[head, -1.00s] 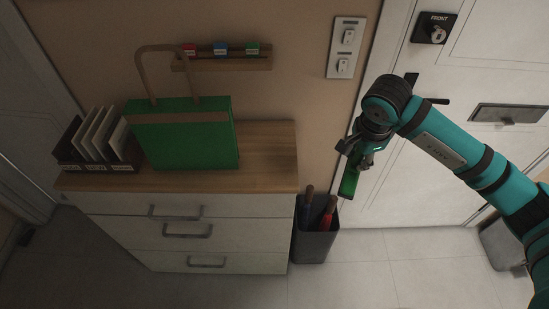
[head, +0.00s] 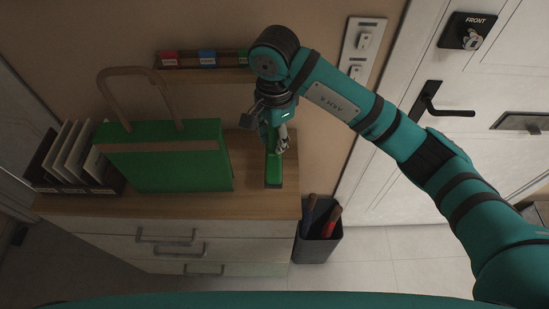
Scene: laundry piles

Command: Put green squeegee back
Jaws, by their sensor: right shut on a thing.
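My right gripper (head: 277,143) is shut on the green squeegee (head: 273,170), of which a green, narrow part shows hanging down below the fingers. The gripper and the squeegee are in front of the wall, over the right part of the wooden cabinet top (head: 240,204). I cannot tell whether the squeegee's lower end touches the top. A wall rack (head: 185,75) with red, blue and green labels is up and to the left; my right arm hides part of its right end, near the green label (head: 242,55). My left gripper is not in view.
A green bag (head: 165,165) and a file holder (head: 75,150) stand on the cabinet's left part. A dark bin (head: 318,243) with red-handled and blue-handled items stands on the floor to the right of the cabinet. Light switches (head: 364,41) and a white door are further right.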

